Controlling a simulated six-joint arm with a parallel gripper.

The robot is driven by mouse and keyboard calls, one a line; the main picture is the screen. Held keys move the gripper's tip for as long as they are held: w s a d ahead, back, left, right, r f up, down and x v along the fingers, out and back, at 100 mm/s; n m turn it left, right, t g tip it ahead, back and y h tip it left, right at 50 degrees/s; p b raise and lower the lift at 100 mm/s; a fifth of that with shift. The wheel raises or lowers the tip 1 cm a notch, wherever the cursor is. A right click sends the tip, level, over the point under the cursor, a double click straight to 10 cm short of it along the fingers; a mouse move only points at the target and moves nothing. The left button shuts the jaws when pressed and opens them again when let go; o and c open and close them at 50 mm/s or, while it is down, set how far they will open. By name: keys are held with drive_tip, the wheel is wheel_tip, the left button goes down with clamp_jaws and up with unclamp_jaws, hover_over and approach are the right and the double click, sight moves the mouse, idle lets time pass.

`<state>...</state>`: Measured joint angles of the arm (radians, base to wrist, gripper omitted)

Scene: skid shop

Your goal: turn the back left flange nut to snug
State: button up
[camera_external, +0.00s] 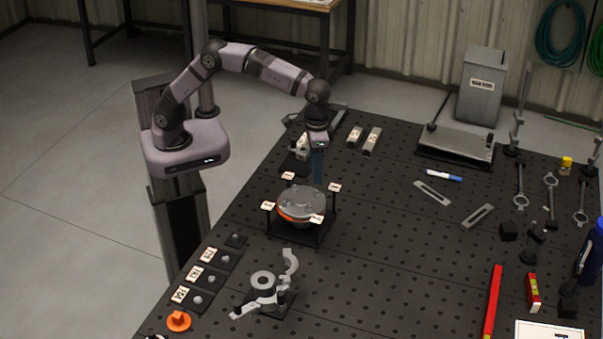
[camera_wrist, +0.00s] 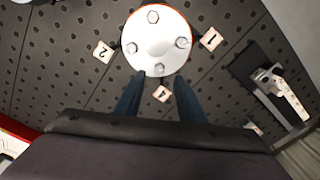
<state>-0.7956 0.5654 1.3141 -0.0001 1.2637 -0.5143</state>
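A round grey flange (camera_external: 302,200) with an orange edge sits on a dark stand near the table's left side. In the wrist view the flange (camera_wrist: 155,32) is pale and carries several hex nuts around a central hub: a top nut (camera_wrist: 153,17), a right nut (camera_wrist: 183,42), a left nut (camera_wrist: 130,47) and a near nut (camera_wrist: 158,69). I cannot tell from labels alone which is the back left one. My gripper (camera_external: 318,180) points down at the flange's back edge. Its blue fingers (camera_wrist: 158,82) are apart, with the near nut showing between their tips; contact is not visible.
Small number tags (camera_external: 335,188) stand around the flange. A grey clamp-like part (camera_external: 264,283) stands in front, beside a row of tagged pads (camera_external: 211,279). Two metal blocks (camera_external: 371,140) lie behind. The table's middle (camera_external: 400,250) is clear.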

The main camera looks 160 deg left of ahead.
sight(315, 192)
drive_tip(key=shift+f+p, duration=1.25)
drive_tip(key=shift+f, duration=2.4)
clamp_jaws()
